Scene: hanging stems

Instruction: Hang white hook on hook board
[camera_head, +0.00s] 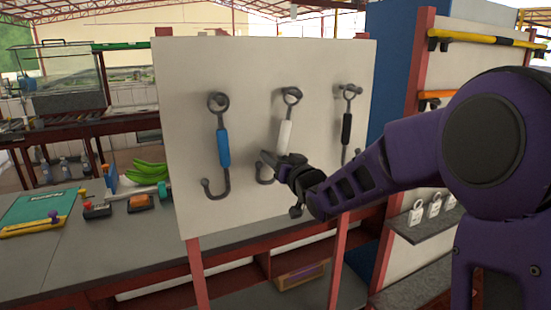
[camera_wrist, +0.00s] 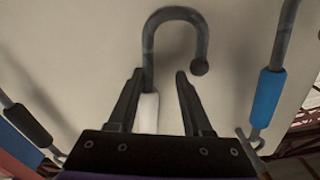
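The white hook (camera_head: 285,134) is in the middle of the upright board (camera_head: 190,70) in the head view, with its ring up at a peg and its curved end low. Whether the ring is fully over the peg is hard to tell. My gripper (camera_head: 278,161) is at the lower part of this hook, covering some of it. In the wrist view my gripper (camera_wrist: 160,74) has its fingers apart, and the white hook (camera_wrist: 149,112) passes between them, closer to the left finger. Its grey curved end reaches beyond the fingertips. Contact with the left finger is unclear.
A blue hook (camera_head: 223,148) hangs left of the white one and a black hook (camera_head: 347,128) hangs right of it. A shelf (camera_head: 425,230) with padlocks is at the right.

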